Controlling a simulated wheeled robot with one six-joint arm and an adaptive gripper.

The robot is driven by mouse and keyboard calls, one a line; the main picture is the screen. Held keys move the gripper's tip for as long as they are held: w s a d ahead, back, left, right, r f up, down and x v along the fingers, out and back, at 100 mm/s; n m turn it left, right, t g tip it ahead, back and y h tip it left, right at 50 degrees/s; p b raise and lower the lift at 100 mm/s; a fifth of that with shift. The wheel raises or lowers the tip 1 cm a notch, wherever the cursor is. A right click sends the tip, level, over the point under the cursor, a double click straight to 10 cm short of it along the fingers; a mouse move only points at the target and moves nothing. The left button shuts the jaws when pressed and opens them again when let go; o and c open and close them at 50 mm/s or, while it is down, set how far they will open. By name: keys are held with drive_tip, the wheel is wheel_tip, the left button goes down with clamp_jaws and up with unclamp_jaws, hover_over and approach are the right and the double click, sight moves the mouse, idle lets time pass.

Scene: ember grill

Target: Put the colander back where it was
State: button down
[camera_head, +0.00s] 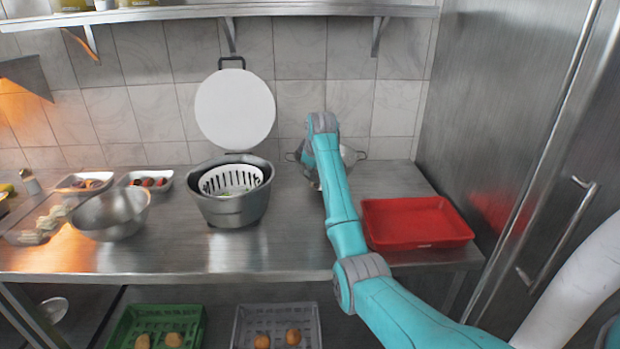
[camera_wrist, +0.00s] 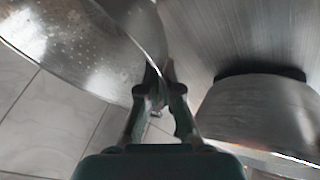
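The steel colander (camera_wrist: 85,40) fills the upper left of the wrist view, its small holes showing. In the head view its rim and side handle (camera_head: 352,156) show behind my arm, above the counter; most of it is hidden. My gripper (camera_wrist: 158,88) has its two fingers close together at the colander's rim, and they look shut on it. In the head view my gripper is hidden behind the arm. Whether the colander touches the counter cannot be told.
A grey pot (camera_head: 235,210) with a white basket (camera_head: 231,179) stands left, its round white lid (camera_head: 235,110) upright behind. A red tray (camera_head: 416,240) lies right of my arm. A steel bowl (camera_head: 112,222) stands farther left. A shelf (camera_head: 180,14) runs above. Counter between pot and tray is clear.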

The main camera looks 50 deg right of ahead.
drive_tip(key=shift+f, duration=1.5)
drive_tip(key=c, duration=1.3)
unclamp_jaws()
drive_tip(key=v, duration=1.2)
